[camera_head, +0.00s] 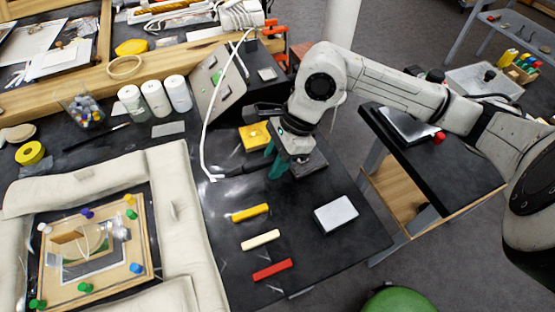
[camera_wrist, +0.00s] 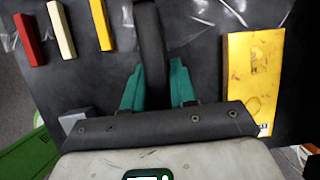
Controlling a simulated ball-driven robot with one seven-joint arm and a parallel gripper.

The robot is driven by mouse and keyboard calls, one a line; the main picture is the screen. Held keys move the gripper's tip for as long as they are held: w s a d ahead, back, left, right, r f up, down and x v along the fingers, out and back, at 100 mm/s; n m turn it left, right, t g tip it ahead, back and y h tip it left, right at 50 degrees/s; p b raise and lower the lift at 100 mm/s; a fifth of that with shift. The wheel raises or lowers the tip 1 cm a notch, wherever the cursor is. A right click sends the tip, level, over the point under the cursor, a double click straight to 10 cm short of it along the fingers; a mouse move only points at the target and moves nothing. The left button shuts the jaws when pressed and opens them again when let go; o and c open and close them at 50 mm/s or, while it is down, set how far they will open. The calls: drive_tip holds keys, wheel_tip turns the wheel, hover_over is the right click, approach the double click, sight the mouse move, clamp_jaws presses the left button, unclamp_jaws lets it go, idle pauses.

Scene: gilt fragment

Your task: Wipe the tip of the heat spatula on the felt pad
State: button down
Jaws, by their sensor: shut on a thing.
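My gripper (camera_head: 275,170) is low over the right side of the black table, its teal fingers closed on the black handle of the heat spatula. In the wrist view the handle (camera_wrist: 150,50) runs up from between the fingertips (camera_wrist: 158,95). A white cable leads to the handle's end at the left. The spatula tip is hidden by my gripper.
Yellow, cream and red sticks (camera_head: 250,212) lie left of the pale block. A stained yellow piece (camera_wrist: 253,80) lies behind my gripper. A padded frame (camera_head: 185,215) borders the left; a tilted panel (camera_head: 222,85) stands behind. The table's right edge is close.

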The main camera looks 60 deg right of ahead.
drive_tip(key=shift+w+a+b, duration=0.3)
drive_tip(key=shift+w+a, duration=0.2)
drive_tip(key=shift+a, duration=0.4)
drive_tip(key=shift+d+f, duration=0.1)
drive_tip(key=shift+d, duration=0.05)
drive_tip(key=shift+s+d+f+b, duration=0.1)
drive_tip(key=shift+s+d+b, duration=0.15)
drive_tip(key=shift+d+b, duration=0.25)
drive_tip(key=shift+s+d+b, duration=0.25)
drive_tip(key=shift+b, duration=0.15)
